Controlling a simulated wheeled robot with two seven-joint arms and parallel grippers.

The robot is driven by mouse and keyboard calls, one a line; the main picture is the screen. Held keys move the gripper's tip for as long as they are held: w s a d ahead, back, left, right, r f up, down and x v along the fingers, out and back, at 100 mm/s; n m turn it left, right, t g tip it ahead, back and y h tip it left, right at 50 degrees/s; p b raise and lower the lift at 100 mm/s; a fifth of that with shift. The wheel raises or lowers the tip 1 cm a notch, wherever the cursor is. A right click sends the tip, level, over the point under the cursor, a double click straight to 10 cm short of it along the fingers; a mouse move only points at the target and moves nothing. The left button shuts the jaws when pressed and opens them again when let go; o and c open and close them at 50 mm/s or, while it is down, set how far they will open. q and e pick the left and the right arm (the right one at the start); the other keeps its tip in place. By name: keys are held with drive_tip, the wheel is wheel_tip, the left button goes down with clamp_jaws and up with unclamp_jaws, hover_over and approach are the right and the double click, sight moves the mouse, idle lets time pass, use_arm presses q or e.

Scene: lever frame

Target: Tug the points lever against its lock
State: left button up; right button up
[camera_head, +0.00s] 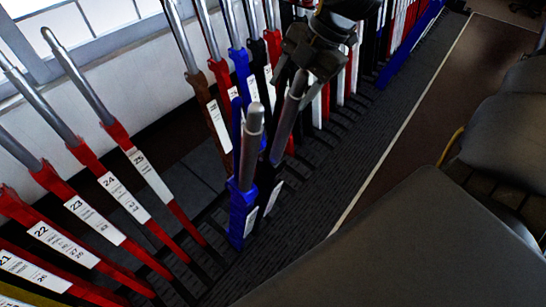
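The lever at my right gripper has a grey metal handle (287,118) and a black lower part with a white label (272,198). It looks like the points lever, though its number is unreadable. It leans out from the row behind it. My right gripper (300,78) is at the top end of this handle, with dark fingers around or beside it. Whether the fingers press on the handle is not clear. A blue lever (243,210) with a grey handle stands close on its left, also leaning out of the row. My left gripper is not in view.
Red levers with white numbered labels (113,190) fill the left. More red, blue, brown and black levers (240,70) stand behind.

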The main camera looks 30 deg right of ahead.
drive_tip(key=shift+w+r, duration=0.2)
drive_tip(key=shift+r, duration=0.05)
drive_tip(key=c, duration=0.7)
drive_tip(key=shift+c, duration=0.2)
drive_tip(key=shift+w+r, duration=0.3)
drive_tip(key=shift+r, duration=0.05)
drive_tip(key=shift+s+f, duration=0.1)
drive_tip(key=o, duration=1.4)
drive_tip(key=shift+a+f, duration=0.1)
drive_tip(key=shift+f, duration=0.15)
drive_tip(key=shift+s+f, duration=0.15)
